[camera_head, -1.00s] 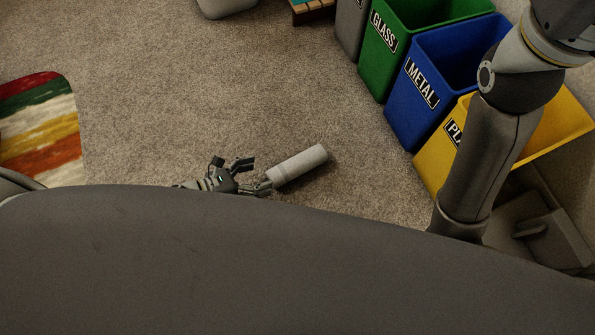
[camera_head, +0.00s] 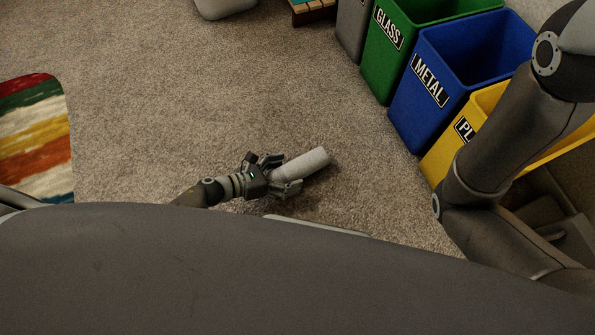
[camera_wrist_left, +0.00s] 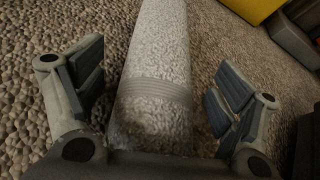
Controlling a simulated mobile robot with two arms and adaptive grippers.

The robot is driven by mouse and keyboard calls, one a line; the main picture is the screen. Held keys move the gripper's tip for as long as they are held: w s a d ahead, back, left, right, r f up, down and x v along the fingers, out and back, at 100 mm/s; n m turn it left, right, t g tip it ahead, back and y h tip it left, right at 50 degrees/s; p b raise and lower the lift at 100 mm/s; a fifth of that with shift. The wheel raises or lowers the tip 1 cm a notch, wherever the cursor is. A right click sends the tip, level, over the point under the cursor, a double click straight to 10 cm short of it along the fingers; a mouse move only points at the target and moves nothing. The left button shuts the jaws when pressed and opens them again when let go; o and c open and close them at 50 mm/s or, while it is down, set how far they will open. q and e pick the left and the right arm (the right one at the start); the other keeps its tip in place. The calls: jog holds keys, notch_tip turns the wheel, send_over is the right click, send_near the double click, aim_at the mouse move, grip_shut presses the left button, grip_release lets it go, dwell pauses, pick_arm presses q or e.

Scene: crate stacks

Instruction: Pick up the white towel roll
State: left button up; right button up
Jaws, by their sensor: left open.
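The white towel roll (camera_head: 308,162) lies on the carpet in the head view, its long side running from lower left to upper right. My left gripper (camera_head: 279,174) is at the roll's near left end, with its fingers on either side of it. In the left wrist view the roll (camera_wrist_left: 158,65) runs up the middle between the open fingers of the gripper (camera_wrist_left: 155,88). A gap shows between each finger and the roll. A ribbed band crosses the roll near the fingertips. My right gripper is not in view.
A green glass bin (camera_head: 377,75), a blue metal bin (camera_head: 418,112) and a yellow bin (camera_head: 440,157) stand in a row at the right. A striped rug (camera_head: 38,140) lies at the left. The carpet beyond the roll is clear.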

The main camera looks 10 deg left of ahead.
pick_arm(q)
jog(key=shift+w+d+f, duration=0.15)
jog(key=shift+w+d, duration=0.1)
jog(key=shift+d, duration=0.1)
jog(key=c, duration=1)
jog(key=shift+o, duration=0.2)
